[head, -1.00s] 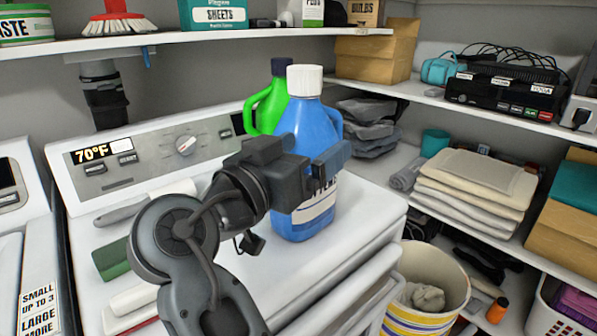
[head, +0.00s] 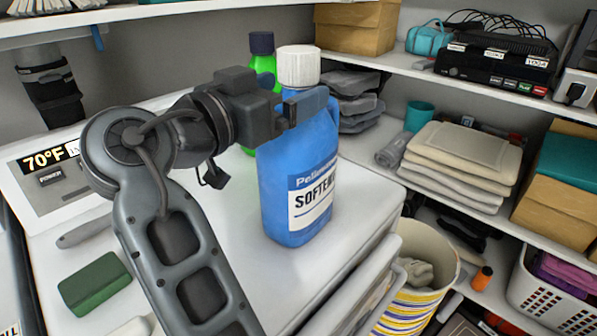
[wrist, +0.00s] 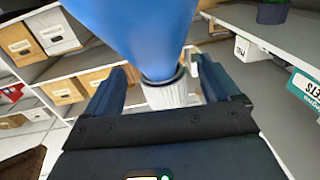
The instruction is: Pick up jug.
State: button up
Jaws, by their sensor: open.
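A blue jug (head: 277,195) with a white ribbed cap (head: 298,66) and a "SOFTENER" label stands upright on the white washer top. My gripper (head: 304,104) is at the height of its neck, in front of its upper part, and hides some of it. In the wrist view, the blue jug (wrist: 140,30) appears upside down, with its white cap (wrist: 170,93) between the two spread fingers (wrist: 165,82). The gripper is open; I cannot tell whether a finger touches the cap or neck. A green jug (head: 263,66) with a dark cap stands behind, partly hidden.
A green block (head: 94,284) lies on the washer (head: 230,275) at left. Right of the washer are a striped bin (head: 424,252) and shelves with folded cloths (head: 465,155) and a black device (head: 497,66). A shelf edge (head: 150,11) runs above at the back left.

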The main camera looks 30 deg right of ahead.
jog(key=shift+p+x, duration=0.45)
jog(key=shift+x, duration=1.35)
grip_shut()
jog(key=shift+r, duration=0.15)
